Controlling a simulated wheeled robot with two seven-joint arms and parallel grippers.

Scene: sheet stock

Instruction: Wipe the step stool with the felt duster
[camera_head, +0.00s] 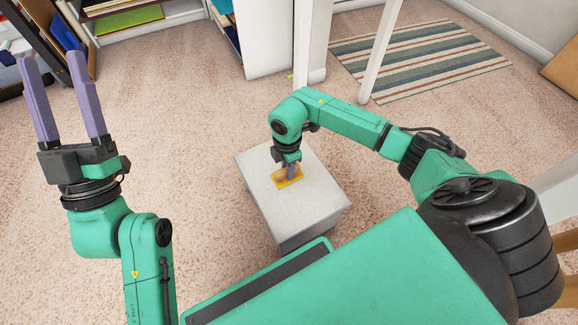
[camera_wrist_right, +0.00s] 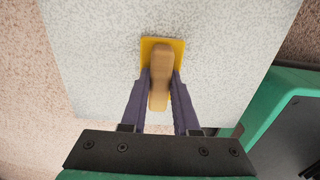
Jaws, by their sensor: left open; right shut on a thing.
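The step stool (camera_head: 308,205) is a grey speckled block on the carpet in front of me. Its pale top also fills much of the right wrist view (camera_wrist_right: 100,60). The felt duster (camera_head: 284,180) has a yellow pad and a tan handle, and its pad appears to lie on the stool top. In the right wrist view the duster (camera_wrist_right: 158,78) sits between the purple fingers. My right gripper (camera_head: 291,170) is shut on the duster's handle. My left gripper (camera_head: 55,72) is open and empty, raised at the left, away from the stool.
Beige carpet (camera_head: 185,150) lies open left of the stool. A shelf unit (camera_head: 160,20) with books stands at the back left. White posts (camera_head: 380,50) rise behind my right arm. A striped rug (camera_head: 420,60) lies at the back right.

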